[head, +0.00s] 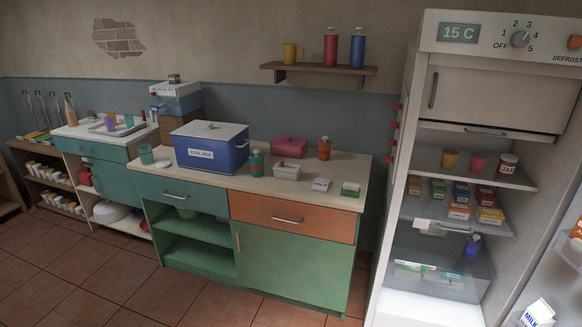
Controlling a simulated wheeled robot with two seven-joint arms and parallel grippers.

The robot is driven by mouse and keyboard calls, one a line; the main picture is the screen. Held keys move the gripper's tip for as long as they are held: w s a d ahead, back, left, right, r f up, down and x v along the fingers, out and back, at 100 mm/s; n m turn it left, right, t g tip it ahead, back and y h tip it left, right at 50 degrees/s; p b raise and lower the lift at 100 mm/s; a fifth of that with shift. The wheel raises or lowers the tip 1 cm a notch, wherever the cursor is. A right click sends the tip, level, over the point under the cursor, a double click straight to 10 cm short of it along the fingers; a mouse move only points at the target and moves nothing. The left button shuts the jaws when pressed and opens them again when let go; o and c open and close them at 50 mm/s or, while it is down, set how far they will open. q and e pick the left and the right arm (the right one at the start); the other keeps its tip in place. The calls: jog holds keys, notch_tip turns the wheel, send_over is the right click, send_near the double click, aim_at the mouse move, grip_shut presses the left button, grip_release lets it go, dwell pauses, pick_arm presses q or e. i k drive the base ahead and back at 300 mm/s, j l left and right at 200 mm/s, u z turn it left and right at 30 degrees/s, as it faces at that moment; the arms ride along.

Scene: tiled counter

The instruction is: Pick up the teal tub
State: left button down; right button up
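A small teal round container (146,154), which looks like the teal tub, stands upright at the left end of the counter (215,180). It is left of the blue cool box (210,148). A white flat disc (163,163) lies beside it. Another small teal container (129,120) stands by the sink further left. Neither of my grippers is in view.
The counter also holds a pink box (289,147), a white tub (287,170), an orange bottle (324,148) and small packs (350,189). The fridge (480,130) stands open at right. A wall shelf (318,69) hangs above. The tiled floor (80,265) in front is clear.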

aim_at(257, 167)
jog(key=i+j+z, duration=0.35)
jog(key=j, duration=0.2)
jog(key=i+j+z, duration=0.2)
jog(key=j, duration=0.15)
jog(key=i+j+z, duration=0.2)
jog(key=j+z, duration=0.15)
jog(key=j, duration=0.3)
